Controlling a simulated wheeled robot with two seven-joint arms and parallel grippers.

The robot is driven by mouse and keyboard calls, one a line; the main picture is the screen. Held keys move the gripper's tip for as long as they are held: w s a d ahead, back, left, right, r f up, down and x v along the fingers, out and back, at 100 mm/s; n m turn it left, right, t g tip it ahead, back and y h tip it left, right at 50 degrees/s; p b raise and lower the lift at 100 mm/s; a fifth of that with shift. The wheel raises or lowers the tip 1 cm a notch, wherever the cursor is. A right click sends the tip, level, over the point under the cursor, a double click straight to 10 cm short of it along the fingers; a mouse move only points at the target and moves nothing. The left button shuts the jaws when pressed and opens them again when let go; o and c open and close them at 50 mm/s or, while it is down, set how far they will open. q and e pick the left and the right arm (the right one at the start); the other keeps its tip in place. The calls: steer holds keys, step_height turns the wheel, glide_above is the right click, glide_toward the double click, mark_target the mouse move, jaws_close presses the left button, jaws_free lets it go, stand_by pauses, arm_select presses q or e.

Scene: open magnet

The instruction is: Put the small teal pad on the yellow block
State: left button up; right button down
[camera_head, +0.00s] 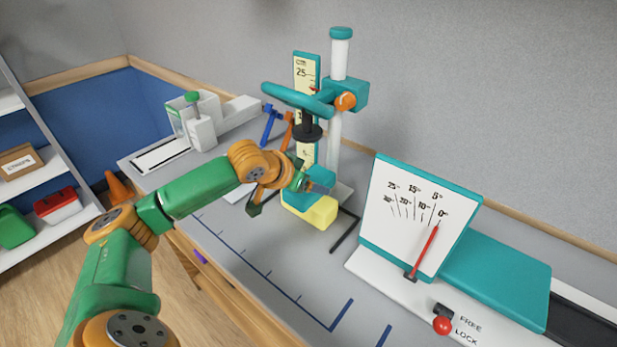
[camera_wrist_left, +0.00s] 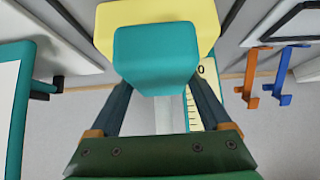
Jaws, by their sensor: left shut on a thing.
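The small teal pad (camera_wrist_left: 155,55) is between the fingers of my left gripper (camera_wrist_left: 158,90) in the wrist view, and the gripper is shut on it. The yellow block (camera_head: 321,212) stands on the bench under the upright stand. In the wrist view the yellow block (camera_wrist_left: 207,22) shows behind the pad, which covers much of it. In the head view my left gripper (camera_head: 308,186) is close over the block and partly hides the pad. I cannot tell whether pad and block touch. My right gripper is not in view.
The teal stand's arm (camera_head: 298,99) with a dark plunger (camera_head: 308,131) hangs above the gripper. A white dial board (camera_head: 417,213) stands to the right. Blue (camera_head: 269,122) and orange (camera_head: 287,132) hooks are behind left. The bench front is clear.

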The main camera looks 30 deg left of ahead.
arm_select(q)
steer(key=shift+s, duration=0.15)
steer(key=shift+f, duration=0.1)
steer(key=o, duration=1.3)
steer(key=shift+a+r, duration=0.1)
steer(key=shift+r, duration=0.15)
steer(key=b+v, duration=0.3)
steer(key=v, duration=0.8)
steer(key=shift+s+r, duration=0.25)
steer(key=shift+s, duration=0.05)
